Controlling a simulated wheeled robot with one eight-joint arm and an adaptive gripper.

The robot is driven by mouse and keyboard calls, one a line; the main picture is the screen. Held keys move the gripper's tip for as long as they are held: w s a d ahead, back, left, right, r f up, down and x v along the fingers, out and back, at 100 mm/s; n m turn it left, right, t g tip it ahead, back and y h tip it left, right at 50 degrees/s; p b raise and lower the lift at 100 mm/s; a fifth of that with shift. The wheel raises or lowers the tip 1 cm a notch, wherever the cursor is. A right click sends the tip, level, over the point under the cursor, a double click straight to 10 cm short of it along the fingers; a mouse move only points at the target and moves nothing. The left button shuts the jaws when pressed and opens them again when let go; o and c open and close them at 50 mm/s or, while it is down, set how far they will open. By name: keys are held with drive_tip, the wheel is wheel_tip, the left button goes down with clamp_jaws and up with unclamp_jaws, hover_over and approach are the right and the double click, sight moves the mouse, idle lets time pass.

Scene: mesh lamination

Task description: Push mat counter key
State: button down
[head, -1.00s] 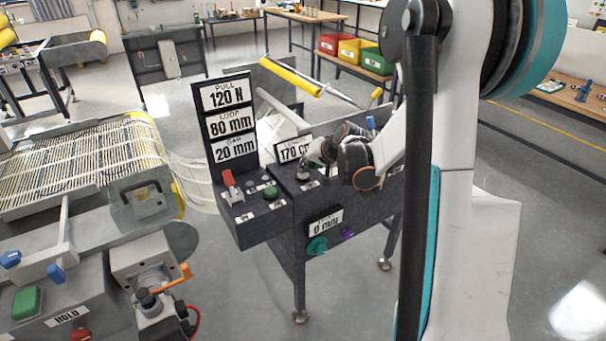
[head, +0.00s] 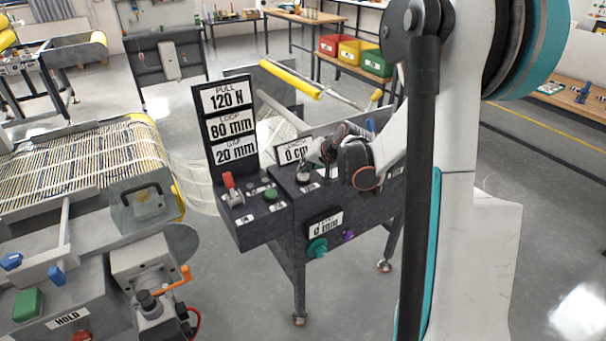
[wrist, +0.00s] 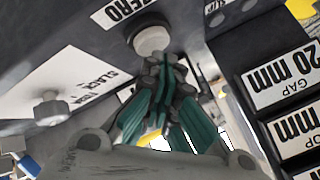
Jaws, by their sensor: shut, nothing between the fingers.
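A pale round key (wrist: 151,40) sits beside a label reading ZERO (wrist: 128,10) in the wrist view. My gripper (wrist: 158,64) is shut and empty, its teal-padded fingers together with their tips at the key, apparently touching it. In the head view my gripper (head: 308,171) points down at the top of the dark console (head: 268,232), and largely covers the key there. The length display (head: 294,154) behind it reads 0 cm.
The console's tall panel (head: 226,122) shows 120 N, 80 mm and 20 mm. A red lever (head: 229,183) and green button (head: 270,194) stand left of my gripper. Another pale knob (wrist: 51,107) is near the key.

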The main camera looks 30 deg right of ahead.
sight(306, 174)
drive_tip(key=shift+r, duration=0.4)
drive_tip(key=shift+r+p, duration=1.85)
drive_tip(key=shift+r, duration=0.7)
